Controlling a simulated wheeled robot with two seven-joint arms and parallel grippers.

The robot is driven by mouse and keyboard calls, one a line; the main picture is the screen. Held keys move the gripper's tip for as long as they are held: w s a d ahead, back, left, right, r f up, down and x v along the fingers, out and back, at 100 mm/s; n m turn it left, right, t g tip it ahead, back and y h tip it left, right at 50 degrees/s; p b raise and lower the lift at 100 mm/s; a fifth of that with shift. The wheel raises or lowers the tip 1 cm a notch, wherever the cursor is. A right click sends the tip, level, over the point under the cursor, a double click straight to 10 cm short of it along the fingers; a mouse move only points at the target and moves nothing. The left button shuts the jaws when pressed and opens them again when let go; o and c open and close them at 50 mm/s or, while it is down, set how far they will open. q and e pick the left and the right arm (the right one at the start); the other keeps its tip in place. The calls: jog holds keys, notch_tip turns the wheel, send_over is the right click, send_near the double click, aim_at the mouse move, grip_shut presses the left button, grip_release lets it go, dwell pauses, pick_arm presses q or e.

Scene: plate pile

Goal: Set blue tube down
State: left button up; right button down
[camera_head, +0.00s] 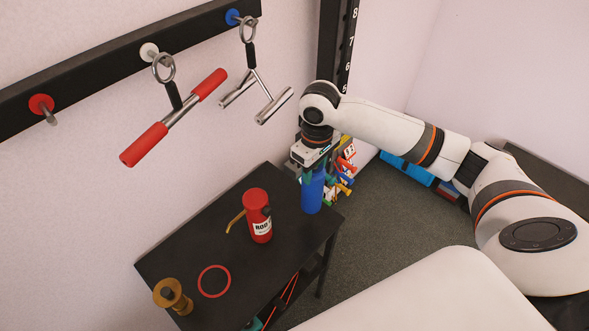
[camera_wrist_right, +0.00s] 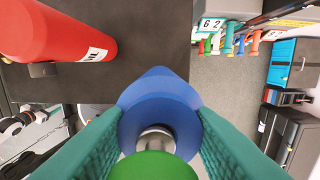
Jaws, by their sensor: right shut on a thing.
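The blue tube (camera_head: 312,194) is upright at the right end of the black table (camera_head: 185,250). My right gripper (camera_head: 313,170) is shut on its upper part from above. In the right wrist view the teal fingers (camera_wrist_right: 158,142) press on both sides of the blue tube (camera_wrist_right: 160,88), with a silver neck and a green round top close to the camera. The tube's lower end is over or at the table's edge region; I cannot tell whether it touches the tabletop. My left gripper is not in view.
A red bottle (camera_head: 257,217) stands left of the tube; it also shows in the right wrist view (camera_wrist_right: 55,35). A red ring outline (camera_head: 202,271) and a brass spool-like object (camera_head: 172,297) are at the near left. Handles hang from a wall rail (camera_head: 100,70). Colored weights stand behind.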

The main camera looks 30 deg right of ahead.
jog(key=w+a+p, duration=0.1)
jog(key=w+a, duration=0.1)
jog(key=w, duration=0.3)
notch_tip(320, 180, down, 7)
jog(key=p, duration=0.3)
jog(key=shift+w, duration=0.35)
jog(key=shift+f, duration=0.1)
jog(key=c, duration=0.9)
grip_release()
jog(key=shift+c, duration=0.2)
jog(key=shift+r+b, duration=1)
jog(key=shift+r, duration=2.85)
